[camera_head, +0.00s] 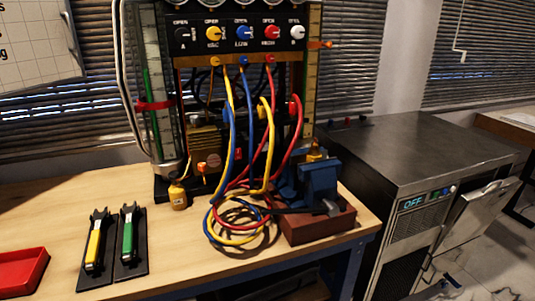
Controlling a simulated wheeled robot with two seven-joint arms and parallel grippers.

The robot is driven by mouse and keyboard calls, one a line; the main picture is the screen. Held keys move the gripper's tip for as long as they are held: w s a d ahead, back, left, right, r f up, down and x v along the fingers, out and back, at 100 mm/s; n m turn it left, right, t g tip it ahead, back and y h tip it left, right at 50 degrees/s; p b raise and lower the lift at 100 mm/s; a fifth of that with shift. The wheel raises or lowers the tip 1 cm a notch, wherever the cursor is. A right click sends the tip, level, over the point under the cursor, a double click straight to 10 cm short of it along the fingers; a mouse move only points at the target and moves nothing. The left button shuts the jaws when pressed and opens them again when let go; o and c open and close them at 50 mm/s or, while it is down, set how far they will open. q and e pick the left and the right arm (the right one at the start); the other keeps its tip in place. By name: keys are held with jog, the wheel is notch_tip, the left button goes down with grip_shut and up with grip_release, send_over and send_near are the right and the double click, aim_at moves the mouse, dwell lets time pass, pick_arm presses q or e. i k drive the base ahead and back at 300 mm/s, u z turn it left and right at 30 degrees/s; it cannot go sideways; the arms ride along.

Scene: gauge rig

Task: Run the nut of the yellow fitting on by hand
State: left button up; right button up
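A small yellow, brass-like piece (314,153) shows at the top of the blue vise (319,180); it may be the yellow fitting, but it is too small to make out a nut. A yellow hose (272,125) loops down from the gauge panel (240,38) among blue and red hoses. Its lower part lies coiled with them on the bench, and I cannot tell where its ends are joined. Neither of my grippers can be made out in the head view.
A yellow-handled tool (94,243) and a green-handled tool (128,238) lie on black mats at the left. A red tray (22,270) is at the front left. A small yellow bottle (178,196) stands before the rig. A grey cabinet (430,150) is at the right.

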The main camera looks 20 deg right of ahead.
aim_at(314, 145)
jog(key=k, duration=0.5)
jog(key=z, duration=2.1)
jog(key=i, duration=1.2)
jog(key=u, duration=1.35)
